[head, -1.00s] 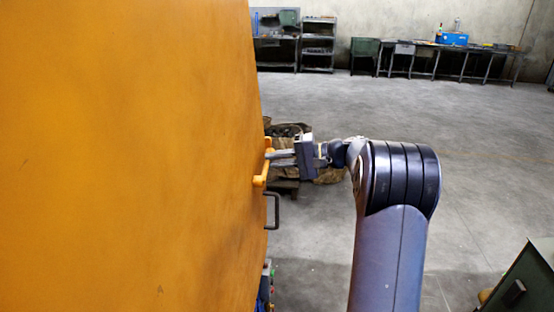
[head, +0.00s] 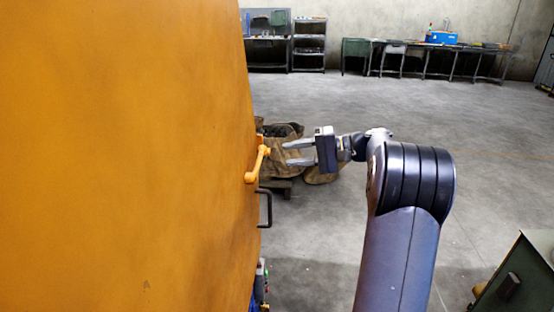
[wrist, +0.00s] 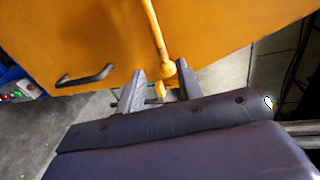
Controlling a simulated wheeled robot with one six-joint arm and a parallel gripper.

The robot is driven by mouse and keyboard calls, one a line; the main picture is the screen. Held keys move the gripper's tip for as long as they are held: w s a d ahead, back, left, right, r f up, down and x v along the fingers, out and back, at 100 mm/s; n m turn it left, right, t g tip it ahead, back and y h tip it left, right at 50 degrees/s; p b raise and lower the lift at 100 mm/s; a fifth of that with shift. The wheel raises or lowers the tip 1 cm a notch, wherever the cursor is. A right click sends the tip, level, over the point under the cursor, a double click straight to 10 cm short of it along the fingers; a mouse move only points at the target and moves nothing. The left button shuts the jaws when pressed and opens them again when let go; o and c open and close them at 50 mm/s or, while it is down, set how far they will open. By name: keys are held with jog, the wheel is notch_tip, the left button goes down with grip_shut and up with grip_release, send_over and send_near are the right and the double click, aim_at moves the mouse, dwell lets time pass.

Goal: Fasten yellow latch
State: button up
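The yellow latch (head: 257,164) is a small handle on the right edge of the large orange panel (head: 120,150). It slants down and to the left in the head view. In the wrist view, the latch (wrist: 155,35) runs down to a rounded end near my fingers. My gripper (head: 284,154) is to the right of the latch, pointing at it, with a visible gap between them. Its two fingers are apart with nothing between them in the head view. In the wrist view, my gripper (wrist: 160,88) shows its fingertips on either side of the latch's lower end.
A black handle (head: 265,208) sticks out from the panel's edge below the latch; it also shows in the wrist view (wrist: 85,76). Sacks (head: 285,150) lie on a pallet behind. A green box (head: 515,275) stands at lower right. The floor to the right is open.

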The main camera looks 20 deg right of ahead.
jog(key=v, duration=0.3)
jog(key=shift+s+d+r, duration=0.1)
jog(key=shift+s+d, duration=0.05)
jog(key=shift+d, duration=0.15)
jog(key=shift+c, duration=0.3)
dwell(0.9)
